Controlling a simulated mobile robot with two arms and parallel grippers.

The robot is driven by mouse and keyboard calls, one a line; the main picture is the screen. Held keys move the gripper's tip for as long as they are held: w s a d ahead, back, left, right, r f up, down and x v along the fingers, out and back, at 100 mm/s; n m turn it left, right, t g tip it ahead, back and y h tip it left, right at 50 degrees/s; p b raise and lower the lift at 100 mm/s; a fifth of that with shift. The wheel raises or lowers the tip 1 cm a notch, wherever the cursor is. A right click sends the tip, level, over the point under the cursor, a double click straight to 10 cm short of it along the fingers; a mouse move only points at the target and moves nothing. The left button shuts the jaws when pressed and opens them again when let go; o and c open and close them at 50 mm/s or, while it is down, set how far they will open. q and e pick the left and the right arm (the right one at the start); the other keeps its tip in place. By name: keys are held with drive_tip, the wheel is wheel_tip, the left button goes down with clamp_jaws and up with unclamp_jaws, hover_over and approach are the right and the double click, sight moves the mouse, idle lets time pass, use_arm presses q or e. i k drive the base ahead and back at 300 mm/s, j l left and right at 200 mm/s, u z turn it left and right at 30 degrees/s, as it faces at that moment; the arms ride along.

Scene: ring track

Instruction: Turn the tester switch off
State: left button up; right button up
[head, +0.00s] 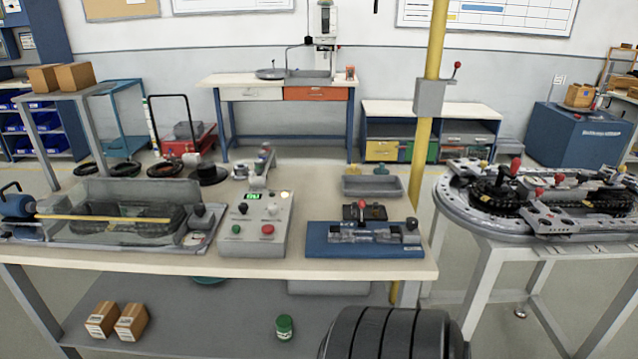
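A grey tester box (262,240) with a sloped panel stands on the middle of the workbench. Its small green display (253,196) is lit, and a pale lamp (285,194) at its upper right looks lit. A green button (236,229) and a red button (268,229) sit at the front. Neither of my grippers is in view.
A clear-walled tank (110,212) stands left of the box, and a blue fixture (364,240) right of it. A yellow post (423,150) carrying a grey lever box (430,97) rises behind the bench's right end. A ring track (455,210) stands at right.

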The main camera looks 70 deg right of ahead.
sight(242, 206)
drive_tip(key=z, duration=1.85)
drive_tip(key=i+l+z, duration=0.2)
drive_tip(key=l, duration=0.2)
drive_tip(key=i+l+z, duration=0.2)
drive_tip(key=i+l, duration=0.1)
drive_tip(key=l, duration=0.1)
